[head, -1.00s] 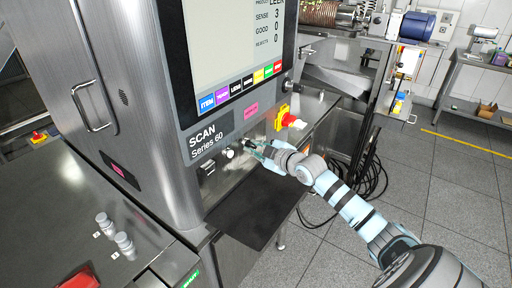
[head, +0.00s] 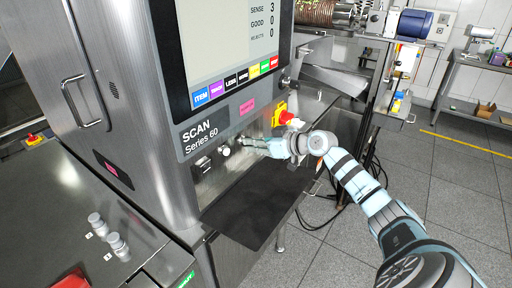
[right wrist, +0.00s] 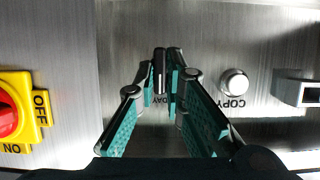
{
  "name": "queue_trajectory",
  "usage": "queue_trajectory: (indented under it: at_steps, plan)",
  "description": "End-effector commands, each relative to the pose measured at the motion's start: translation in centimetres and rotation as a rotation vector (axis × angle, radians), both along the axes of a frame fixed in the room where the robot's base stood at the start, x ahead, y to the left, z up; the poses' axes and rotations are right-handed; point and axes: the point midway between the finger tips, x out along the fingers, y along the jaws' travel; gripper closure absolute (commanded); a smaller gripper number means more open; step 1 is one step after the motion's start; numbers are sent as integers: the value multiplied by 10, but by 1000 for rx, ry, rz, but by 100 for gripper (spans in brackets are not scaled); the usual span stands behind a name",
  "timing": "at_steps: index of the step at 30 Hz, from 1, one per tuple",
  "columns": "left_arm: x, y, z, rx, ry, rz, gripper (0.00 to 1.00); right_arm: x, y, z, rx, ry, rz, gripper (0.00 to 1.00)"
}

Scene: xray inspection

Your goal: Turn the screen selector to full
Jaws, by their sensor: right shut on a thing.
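My right gripper (head: 243,142) reaches the front panel of the scan machine (head: 215,158) below its screen. In the right wrist view the two fingers (right wrist: 162,82) are closed around a narrow black selector knob (right wrist: 159,68), which stands upright in the picture. Part of a label, upside down, shows beside the knob; the fingers hide the rest, so I cannot read the setting. In the head view the fingers mostly cover the knob. My left gripper is not in view.
A round COPY button (right wrist: 233,83) sits beside the fingers. A yellow and red ON/OFF switch (right wrist: 14,112) is on the other side. A black box-like fitting (head: 203,166) is on the panel's left. A dark mat (head: 262,205) lies on the shelf below.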

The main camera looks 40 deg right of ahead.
Motion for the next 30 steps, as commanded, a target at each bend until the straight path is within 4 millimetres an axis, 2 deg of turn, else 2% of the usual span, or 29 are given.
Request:
queue_trajectory:
  at_steps: [18,30]
  plan:
    - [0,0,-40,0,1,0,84,0,0,-7,541,168,8,100]
    - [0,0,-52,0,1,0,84,0,1,-8,733,232,10,100]
